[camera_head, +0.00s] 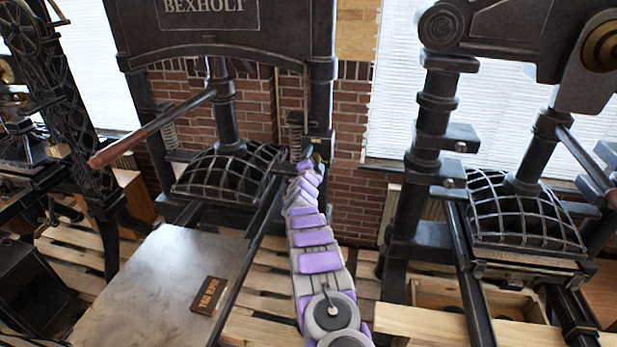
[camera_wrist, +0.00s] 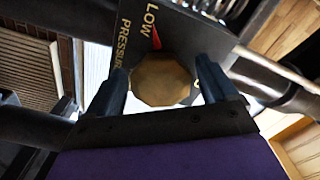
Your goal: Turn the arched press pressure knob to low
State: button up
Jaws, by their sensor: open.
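The arched press (camera_head: 225,45), marked BEXHOLT, stands in the middle of the head view. Its pressure knob (camera_wrist: 160,84) is a brass, many-sided disc in the wrist view, in front of a dark plate (camera_wrist: 185,32) lettered LOW and PRESSURE. A red mark (camera_wrist: 156,38) shows on the plate beside the knob, close to LOW. My gripper (camera_wrist: 160,70) is open, with one finger on each side of the knob; I cannot tell whether either touches it. In the head view my gripper (camera_head: 305,165) is small at the press's right post, and the knob is hard to make out there.
A wooden-tipped lever (camera_head: 150,137) sticks out on the press's left. A flat metal bed (camera_head: 160,285) with a small sign (camera_head: 208,295) lies in front. Another press (camera_head: 430,150) stands on the right, with a gap between it and my arm. A brick wall (camera_head: 345,150) is behind.

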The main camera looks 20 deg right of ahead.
jog(key=b+v, duration=0.2)
jog(key=v, duration=1.5)
dwell(0.3)
jog(key=shift+a+f, duration=0.15)
